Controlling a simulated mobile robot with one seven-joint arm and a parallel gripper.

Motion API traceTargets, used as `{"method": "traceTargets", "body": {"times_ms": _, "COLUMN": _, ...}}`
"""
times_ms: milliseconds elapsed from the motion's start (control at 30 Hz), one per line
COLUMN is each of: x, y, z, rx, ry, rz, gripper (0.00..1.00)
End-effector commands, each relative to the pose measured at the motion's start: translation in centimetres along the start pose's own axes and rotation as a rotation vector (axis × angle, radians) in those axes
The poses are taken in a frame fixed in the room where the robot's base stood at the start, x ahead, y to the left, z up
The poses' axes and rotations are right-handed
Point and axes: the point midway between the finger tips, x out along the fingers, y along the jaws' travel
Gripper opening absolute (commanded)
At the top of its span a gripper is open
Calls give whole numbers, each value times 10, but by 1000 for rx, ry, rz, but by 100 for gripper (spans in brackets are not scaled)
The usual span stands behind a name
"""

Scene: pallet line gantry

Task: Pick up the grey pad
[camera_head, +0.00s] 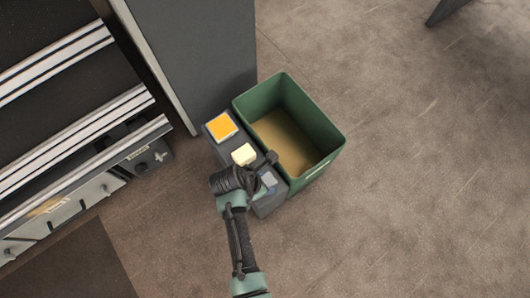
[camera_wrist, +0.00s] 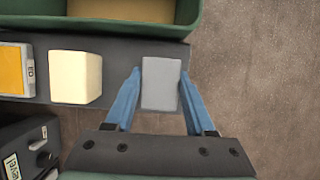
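The grey pad (camera_wrist: 161,84) is a small flat-topped block on a dark ledge (camera_wrist: 110,110), in the wrist view. In the head view the grey pad (camera_head: 268,180) shows near the ledge's near end, partly behind my gripper. My gripper (camera_wrist: 161,78) is open in the wrist view. Its two blue fingers stand on the left and right of the pad, with a narrow gap showing at the right finger. The left finger is close to the pad, and I cannot tell whether it touches.
A cream block (camera_wrist: 76,78) and a yellow-topped box (camera_head: 222,126) share the ledge to the pad's left. A green bin (camera_head: 330,158) stands right behind the ledge. A grey cabinet (camera_head: 195,50) and a conveyor (camera_head: 75,105) are at the left.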

Motion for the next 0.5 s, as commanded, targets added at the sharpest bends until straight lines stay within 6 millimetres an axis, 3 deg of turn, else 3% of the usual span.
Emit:
{"method": "traceTargets", "body": {"times_ms": 33, "x": 0, "y": 0, "z": 0, "rx": 0, "ry": 0, "rz": 0, "gripper": 34}}
{"method": "traceTargets", "body": {"times_ms": 233, "x": 0, "y": 0, "z": 0, "rx": 0, "ry": 0, "rz": 0, "gripper": 0}}
{"method": "traceTargets", "body": {"times_ms": 500, "x": -4, "y": 0, "z": 2, "rx": 0, "ry": 0, "rz": 0, "gripper": 0}}
